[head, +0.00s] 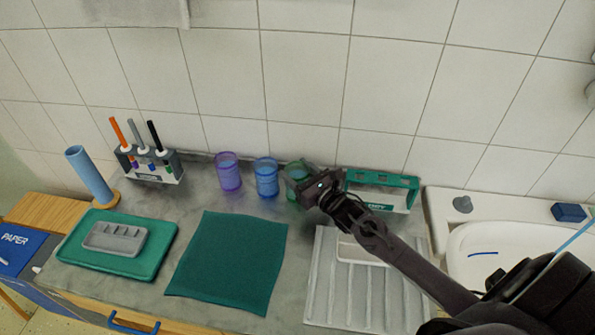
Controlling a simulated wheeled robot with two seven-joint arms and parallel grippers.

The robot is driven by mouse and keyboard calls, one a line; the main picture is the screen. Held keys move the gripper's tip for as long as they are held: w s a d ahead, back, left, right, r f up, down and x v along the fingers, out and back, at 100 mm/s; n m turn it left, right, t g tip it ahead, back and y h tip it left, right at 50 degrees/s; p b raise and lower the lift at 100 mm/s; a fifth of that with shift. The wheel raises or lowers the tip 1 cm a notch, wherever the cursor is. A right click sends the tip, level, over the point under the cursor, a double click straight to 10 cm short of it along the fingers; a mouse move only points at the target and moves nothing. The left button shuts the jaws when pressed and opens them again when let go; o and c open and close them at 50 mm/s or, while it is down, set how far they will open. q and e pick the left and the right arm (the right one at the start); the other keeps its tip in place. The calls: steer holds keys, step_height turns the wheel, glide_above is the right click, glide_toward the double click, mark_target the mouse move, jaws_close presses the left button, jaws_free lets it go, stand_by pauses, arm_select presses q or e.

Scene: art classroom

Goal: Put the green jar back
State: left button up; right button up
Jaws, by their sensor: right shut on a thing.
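The green jar (294,172) stands at the back of the grey counter, at the right end of a row with a purple jar (229,172) and a blue jar (266,177). My right gripper (308,193) reaches in from the lower right and is shut on the green jar. The gripper hides the jar's right side and lower part, so I cannot tell whether its base touches the counter. My left gripper is not in view.
A green-topped rack (382,180) stands just right of the gripper. A ribbed drainboard (340,300) and a sink (520,248) lie right. A dark green mat (230,262) lies in front. A pen holder (152,168) and green tray (160,258) are left.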

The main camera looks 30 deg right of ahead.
steer(key=shift+f, duration=0.15)
steer(key=o, duration=1.3)
steer(key=shift+r, duration=0.2)
steer(key=b+v, duration=0.1)
steer(key=v, duration=0.9)
steer(key=shift+s+f, duration=0.1)
steer(key=shift+s, duration=0.05)
steer(key=shift+v, duration=0.85)
